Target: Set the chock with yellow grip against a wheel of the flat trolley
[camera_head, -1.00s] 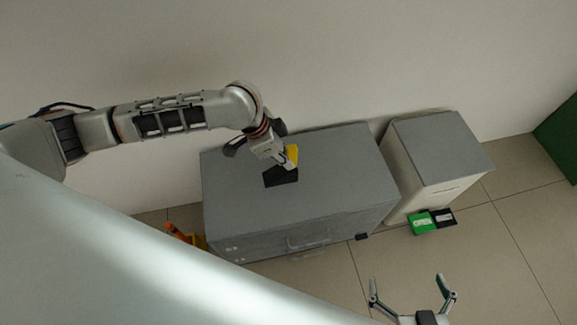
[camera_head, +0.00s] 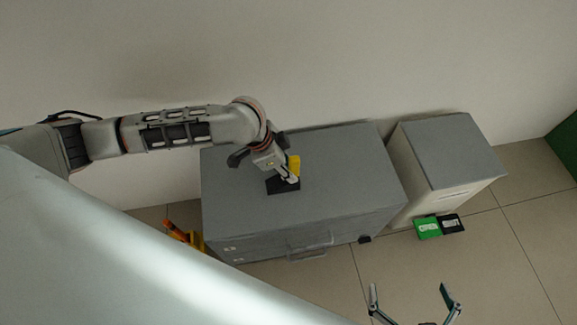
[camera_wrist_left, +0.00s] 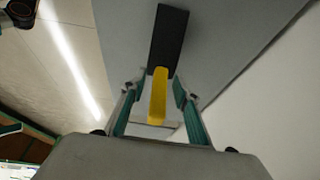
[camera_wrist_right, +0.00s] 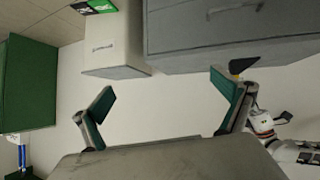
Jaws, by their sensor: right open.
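The chock is a black block (camera_head: 273,187) with an upright yellow grip (camera_head: 294,166). It rests on top of the grey cabinet (camera_head: 340,165). My left gripper (camera_head: 287,179) is at the chock. In the left wrist view the yellow grip (camera_wrist_left: 158,98) stands between the two fingers (camera_wrist_left: 155,92), with a gap showing on each side; the black block (camera_wrist_left: 168,38) lies beyond. My right gripper (camera_head: 411,297) is open and empty, at the bottom right of the head view, away from the chock. I cannot make out a flat trolley in these views.
A white cabinet with a grey top (camera_head: 450,150) stands right of the grey cabinet. Green (camera_head: 427,227) and black (camera_head: 451,224) signs lie by its base. An orange object (camera_head: 176,231) is partly hidden at left. A green block (camera_wrist_right: 28,85) shows in the right wrist view. Floor at right is clear.

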